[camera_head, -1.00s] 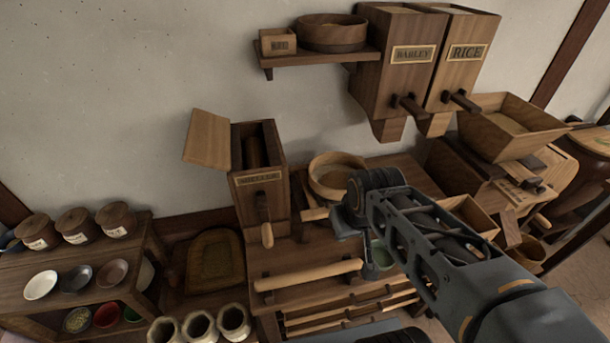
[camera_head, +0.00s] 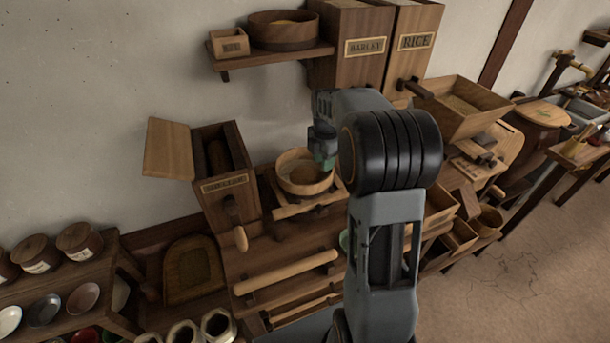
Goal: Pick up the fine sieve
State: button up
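A round wooden-rimmed sieve (camera_head: 291,184) with a pale mesh sits on a wooden frame on the worktable. A second round wooden-rimmed vessel (camera_head: 284,38) stands on the wall shelf. No label shows which is the fine sieve. My gripper (camera_head: 325,160) points down at the back right of the sieve on the table, over or at its rim. Its fingers are small and partly hidden by my arm, so I cannot tell whether they touch the rim or how far apart they are. My arm hides the area to the right of the sieve.
A millet box (camera_head: 226,183) with its lid open stands left of the sieve. A rolling pin (camera_head: 285,272) lies in front. Floor at right is clear.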

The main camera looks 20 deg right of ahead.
send_over(320, 193)
jog(key=f, duration=0.7)
jog(key=shift+d, duration=0.25)
jog(key=shift+w+a+f+p, duration=0.1)
jog(key=shift+f+p, duration=0.2)
jog(key=shift+f, duration=1)
jog(key=shift+w+f+p, duration=0.1)
jog(key=shift+f+p, duration=0.15)
jog(key=shift+f, duration=1.05)
jog(key=shift+c, duration=0.2)
grip_shut()
